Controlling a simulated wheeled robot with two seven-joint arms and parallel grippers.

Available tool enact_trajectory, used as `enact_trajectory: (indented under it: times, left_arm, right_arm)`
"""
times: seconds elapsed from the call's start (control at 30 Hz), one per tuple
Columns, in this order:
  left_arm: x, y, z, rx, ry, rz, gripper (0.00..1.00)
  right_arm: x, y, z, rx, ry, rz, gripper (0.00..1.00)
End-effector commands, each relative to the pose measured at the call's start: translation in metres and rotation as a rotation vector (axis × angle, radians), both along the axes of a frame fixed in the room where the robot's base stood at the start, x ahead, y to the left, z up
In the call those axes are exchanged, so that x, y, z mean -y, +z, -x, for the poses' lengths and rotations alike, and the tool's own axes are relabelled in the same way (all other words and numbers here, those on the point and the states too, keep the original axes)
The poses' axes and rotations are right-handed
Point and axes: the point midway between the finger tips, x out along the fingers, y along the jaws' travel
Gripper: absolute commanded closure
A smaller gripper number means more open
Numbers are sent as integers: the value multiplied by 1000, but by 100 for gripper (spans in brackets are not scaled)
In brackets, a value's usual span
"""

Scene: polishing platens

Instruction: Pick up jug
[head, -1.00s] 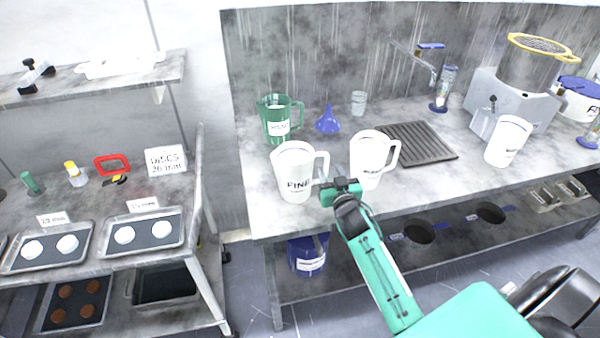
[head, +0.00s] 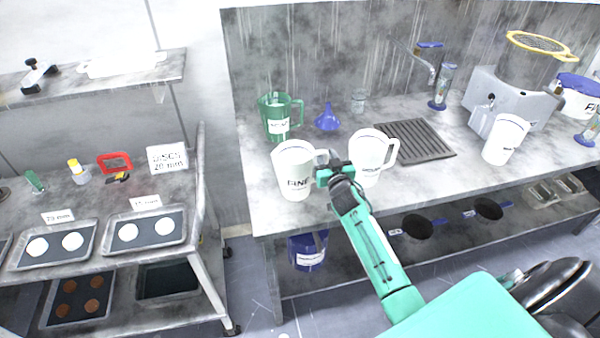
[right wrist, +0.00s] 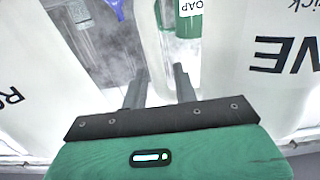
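A white jug marked FINE (head: 292,178) stands upright near the bench's front left edge, its handle on the right. In the right wrist view its lettered wall (right wrist: 275,60) fills the right side. My right gripper (head: 327,172) is beside the handle, between this jug and a second white jug (head: 368,150). In the right wrist view the gripper's fingers (right wrist: 160,88) are apart, with a pale upright strip, probably the handle, between them. I cannot tell whether they touch it. A green jug (head: 277,125) stands behind. My left gripper is out of view.
A blue funnel (head: 327,120) and a clear beaker (head: 358,101) stand behind the jugs. A dark drain grate (head: 415,141) lies right of them, and another white jug (head: 504,142) stands further right. A shelf unit with trays (head: 55,245) is at the left.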

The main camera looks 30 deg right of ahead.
Motion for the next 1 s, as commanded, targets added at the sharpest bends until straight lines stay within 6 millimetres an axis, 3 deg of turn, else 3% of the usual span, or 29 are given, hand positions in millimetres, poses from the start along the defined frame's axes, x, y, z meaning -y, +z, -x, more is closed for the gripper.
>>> enact_trajectory:
  times: [0.03,0.13,1.0]
  left_arm:
    - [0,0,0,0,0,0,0]
    - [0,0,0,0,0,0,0]
    - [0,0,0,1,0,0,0]
  right_arm:
    - [0,0,0,0,0,0,81]
    - [0,0,0,0,0,0,100]
    - [0,0,0,0,0,0,100]
